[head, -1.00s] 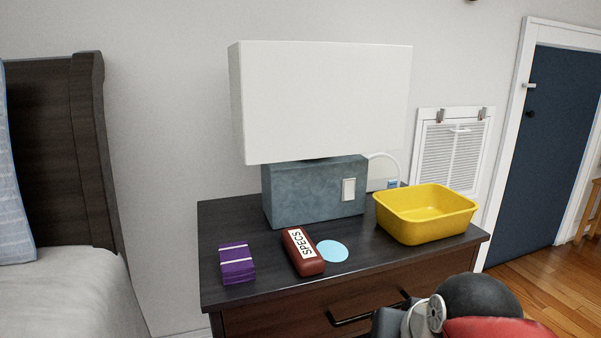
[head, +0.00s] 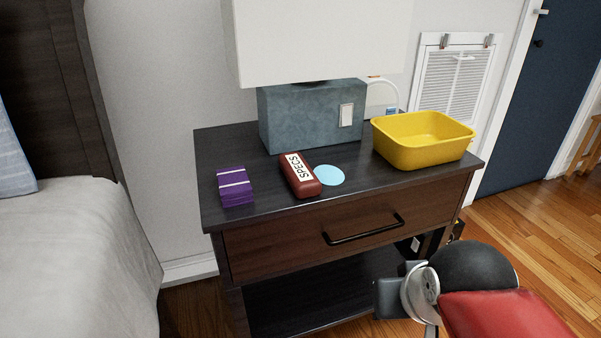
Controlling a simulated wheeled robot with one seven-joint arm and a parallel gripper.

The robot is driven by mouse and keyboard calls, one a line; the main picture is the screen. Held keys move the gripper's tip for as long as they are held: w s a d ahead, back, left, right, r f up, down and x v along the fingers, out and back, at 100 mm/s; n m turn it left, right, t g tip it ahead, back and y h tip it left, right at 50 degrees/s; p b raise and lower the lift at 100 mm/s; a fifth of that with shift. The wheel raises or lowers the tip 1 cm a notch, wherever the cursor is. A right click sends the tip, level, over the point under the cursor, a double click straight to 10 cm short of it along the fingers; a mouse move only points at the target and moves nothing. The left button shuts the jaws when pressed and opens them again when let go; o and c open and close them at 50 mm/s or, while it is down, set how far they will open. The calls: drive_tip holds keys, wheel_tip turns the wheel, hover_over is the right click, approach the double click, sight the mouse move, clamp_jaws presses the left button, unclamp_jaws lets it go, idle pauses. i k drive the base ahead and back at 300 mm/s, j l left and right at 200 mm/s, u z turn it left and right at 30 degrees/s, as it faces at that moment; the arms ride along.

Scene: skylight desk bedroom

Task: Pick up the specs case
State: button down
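The specs case (head: 301,176) is a dark red, rounded box with a white label reading SPECS. It lies on the dark nightstand top (head: 270,204), between a purple banded block and a pale blue disc. Part of my arm shows at the lower right, in front of the nightstand and apart from the case. My gripper's fingers cannot be made out in the head view, so its opening is not shown.
The purple block (head: 235,187) is left of the case and the blue disc (head: 330,175) right of it. A yellow bin (head: 422,140) stands at the right. A lamp with a blue-grey base (head: 300,120) stands behind. A drawer handle (head: 364,229) juts from the front. A bed (head: 70,260) is at left.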

sight(303, 182)
drive_tip(key=i+l, duration=0.1)
drive_tip(key=l, duration=0.3)
drive_tip(key=i+l, duration=0.1)
drive_tip(key=l, duration=0.35)
drive_tip(key=i+l, duration=0.15)
drive_tip(key=l, duration=0.25)
drive_tip(key=l+u, duration=0.25)
drive_tip(key=u, duration=0.15)
drive_tip(key=l+u, duration=0.25)
drive_tip(key=u, duration=0.2)
drive_tip(key=l+u, duration=0.4)
drive_tip(key=i+j, duration=0.05)
drive_tip(key=j, duration=0.05)
